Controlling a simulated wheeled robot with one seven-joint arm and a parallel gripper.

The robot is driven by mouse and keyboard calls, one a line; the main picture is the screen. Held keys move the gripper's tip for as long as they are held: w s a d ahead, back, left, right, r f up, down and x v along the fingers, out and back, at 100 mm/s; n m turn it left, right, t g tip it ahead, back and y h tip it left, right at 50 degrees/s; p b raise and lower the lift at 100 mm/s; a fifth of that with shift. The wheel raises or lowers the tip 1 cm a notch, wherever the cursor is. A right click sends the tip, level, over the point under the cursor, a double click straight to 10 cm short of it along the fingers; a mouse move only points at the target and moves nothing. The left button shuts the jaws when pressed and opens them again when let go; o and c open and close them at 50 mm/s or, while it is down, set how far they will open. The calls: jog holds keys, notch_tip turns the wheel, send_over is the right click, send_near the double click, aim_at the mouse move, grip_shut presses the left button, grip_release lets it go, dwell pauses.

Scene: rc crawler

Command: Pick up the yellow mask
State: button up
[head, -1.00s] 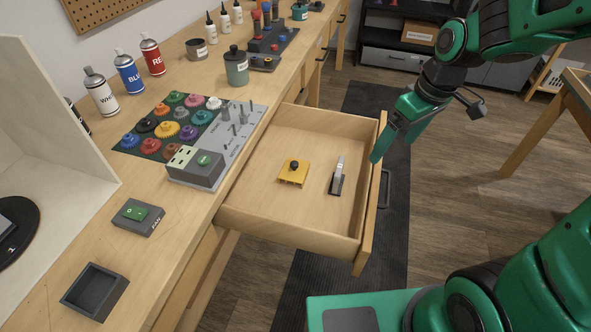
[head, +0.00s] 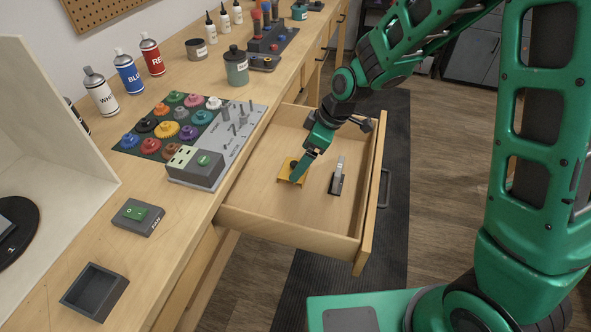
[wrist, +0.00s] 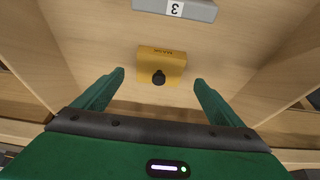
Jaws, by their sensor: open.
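The yellow mask (head: 287,168) lies on the floor of the open drawer. It is a small yellow plate with a black knob, and my gripper partly covers it in the head view. My gripper (head: 295,180) is over the mask, inside the drawer's outline. In the wrist view, the yellow mask (wrist: 161,66) with its black knob lies ahead of my gripper (wrist: 160,82), centred between the two open green fingers. The fingers are apart from each other and nothing is held between them. I cannot tell the exact height of the fingertips above the mask.
The drawer (head: 262,228) is pulled out from the workbench; its walls surround the mask. A gear board (head: 170,130) and grey fixture (head: 195,167) sit on the bench at left.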

jog(key=shift+x, duration=2.6)
jog(key=c, duration=1.1)
